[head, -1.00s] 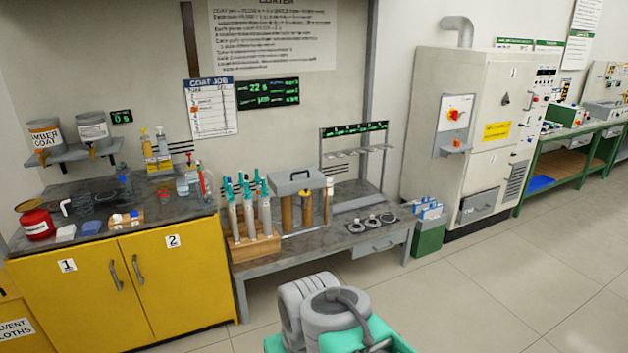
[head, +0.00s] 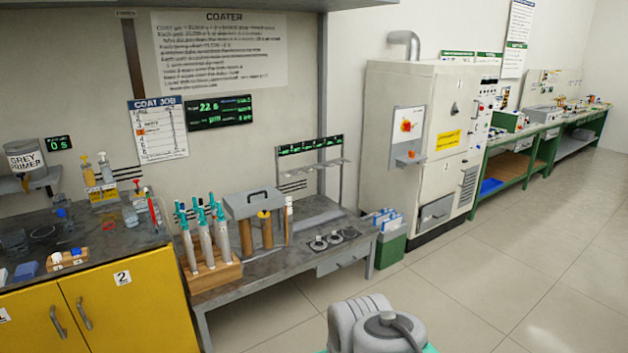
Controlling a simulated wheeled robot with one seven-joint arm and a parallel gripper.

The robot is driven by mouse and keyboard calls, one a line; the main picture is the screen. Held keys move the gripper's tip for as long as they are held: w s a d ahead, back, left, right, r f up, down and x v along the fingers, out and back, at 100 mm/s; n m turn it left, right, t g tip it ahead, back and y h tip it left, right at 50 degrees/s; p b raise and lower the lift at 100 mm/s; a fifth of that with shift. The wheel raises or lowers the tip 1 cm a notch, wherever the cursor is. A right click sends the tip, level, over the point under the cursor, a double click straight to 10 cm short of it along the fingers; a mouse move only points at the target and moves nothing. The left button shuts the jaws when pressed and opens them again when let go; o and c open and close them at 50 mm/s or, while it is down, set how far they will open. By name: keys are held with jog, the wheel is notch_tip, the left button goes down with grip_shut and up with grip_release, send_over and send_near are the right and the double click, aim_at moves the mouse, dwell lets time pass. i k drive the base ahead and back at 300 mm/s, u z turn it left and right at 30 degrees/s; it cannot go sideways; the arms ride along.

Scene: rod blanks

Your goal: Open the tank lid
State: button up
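A grey lid (head: 252,203) with a dark handle on top sits level on the low grey bench in the head view; I take it as the tank lid. Under it stand two amber-brown upright cylinders (head: 267,231). The lid looks shut. The tank's walls are hard to make out. My gripper is not in view; only a grey and teal part of my arm shows at the bottom, well in front of the bench and apart from the lid.
A wooden rack (head: 214,277) of teal-topped rods stands just left of the tank. Round dark fittings (head: 333,240) lie to its right, before an upright rack (head: 310,150). A yellow cabinet (head: 120,310) is at left, a cream machine (head: 415,145) at right. The floor (head: 480,290) at right is clear.

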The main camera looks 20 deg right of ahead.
aim_at(249, 203)
jog(key=z, duration=0.6)
jog(key=i, duration=2.6)
jog(key=u, duration=1.4)
jog(key=i, duration=0.9)
jog(key=u, duration=0.95)
